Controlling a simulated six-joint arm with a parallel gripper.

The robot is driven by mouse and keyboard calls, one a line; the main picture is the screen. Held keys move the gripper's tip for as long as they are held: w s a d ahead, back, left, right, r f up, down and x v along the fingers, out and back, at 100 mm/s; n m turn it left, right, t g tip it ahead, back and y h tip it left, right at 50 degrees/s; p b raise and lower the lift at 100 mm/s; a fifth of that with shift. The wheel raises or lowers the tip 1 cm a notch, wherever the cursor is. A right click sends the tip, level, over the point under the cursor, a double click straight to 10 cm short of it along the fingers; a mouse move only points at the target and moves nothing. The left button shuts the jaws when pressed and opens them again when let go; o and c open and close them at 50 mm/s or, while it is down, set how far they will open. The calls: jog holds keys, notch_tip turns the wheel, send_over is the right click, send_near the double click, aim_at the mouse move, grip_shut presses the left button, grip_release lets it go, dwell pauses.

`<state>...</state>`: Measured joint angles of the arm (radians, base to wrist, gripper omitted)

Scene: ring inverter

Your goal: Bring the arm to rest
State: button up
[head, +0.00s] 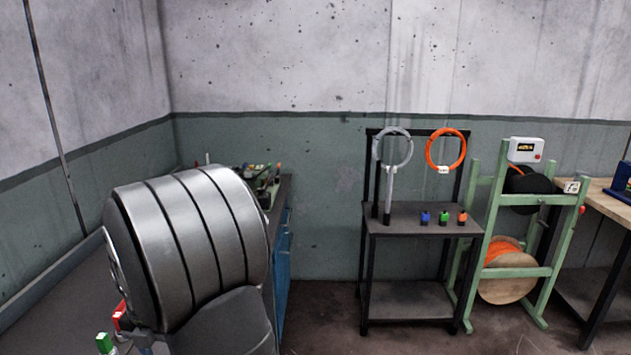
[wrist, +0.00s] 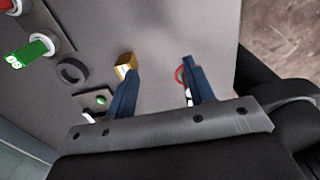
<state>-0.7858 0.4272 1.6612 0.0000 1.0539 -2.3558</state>
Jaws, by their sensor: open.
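My gripper (wrist: 160,65) shows in the wrist view with its two blue fingers spread apart. It is open, with bare grey surface between the fingers. A small yellow block (wrist: 125,62) lies by the left fingertip; I cannot tell whether they touch. A red ring-shaped thing (wrist: 180,75) is partly hidden behind the right finger. In the head view a large grey metal part of my arm fills the lower left, and my gripper is not visible there.
A grey bench (head: 42,315) runs along the left, with small cluttered items (head: 262,185) at its far end. A dark shelf stand (head: 415,222) holds a grey ring (head: 378,146) and an orange ring (head: 428,158). A green reel rack (head: 548,272) stands right. Floor between is clear.

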jog(key=w+d+r, duration=0.2)
jog(key=d+r, duration=0.1)
jog(key=d, duration=0.2)
jog(key=s+a+f, duration=0.1)
jog(key=s+a, duration=0.8)
jog(key=s, duration=0.3)
jog(key=s+a+f, duration=0.1)
jog(key=s+a, duration=0.9)
jog(key=s, duration=0.3)
jog(key=shift+s+a+f, duration=0.2)
jog(key=shift+s+f, duration=0.1)
jog(key=shift+f, duration=0.05)
jog(key=w+d+r, duration=0.1)
jog(key=w+d, duration=0.4)
jog(key=w, duration=0.3)
jog(key=w+d+r, duration=0.1)
jog(key=w+d, duration=0.4)
jog(key=w, duration=0.4)
jog(key=shift+d+r, duration=0.25)
jog(key=shift+r, duration=0.1)
jog(key=shift+s+a, duration=0.1)
jog(key=shift+s, duration=0.05)
